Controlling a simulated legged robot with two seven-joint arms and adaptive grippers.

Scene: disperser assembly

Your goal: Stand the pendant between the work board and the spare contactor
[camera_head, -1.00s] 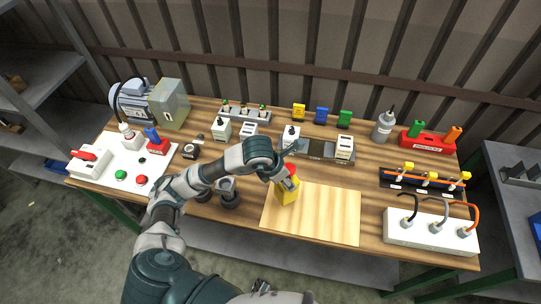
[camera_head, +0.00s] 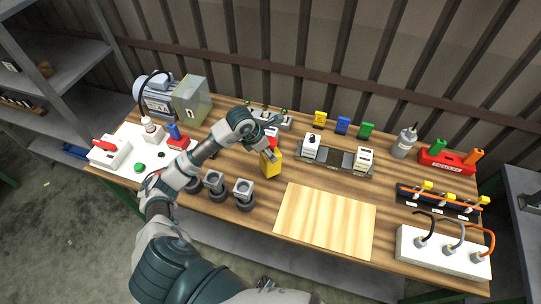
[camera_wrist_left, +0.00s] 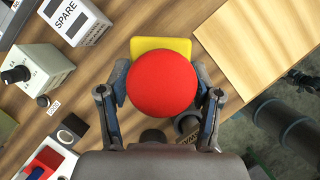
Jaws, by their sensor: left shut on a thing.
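The pendant is a yellow box with a red mushroom button; its yellow body (camera_head: 271,164) shows in the head view left of the work board. My left gripper (camera_head: 268,150) is shut on it from above, fingers either side of the red button (camera_wrist_left: 162,84) in the left wrist view. The pendant looks about upright; I cannot tell whether its base touches the table. The pale work board (camera_head: 327,221) lies flat at the front; it also shows in the wrist view (camera_wrist_left: 260,35). The white spare contactor (camera_head: 272,131) is behind the pendant, partly hidden; its SPARE label shows in the wrist view (camera_wrist_left: 75,20). My right gripper is out of view.
Several dark round posts with grey square tops (camera_head: 215,185) stand front left of the pendant. A dark rail (camera_head: 338,160) with white modules is behind the board. A knobbed white block (camera_wrist_left: 35,68) stands left of the contactor.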

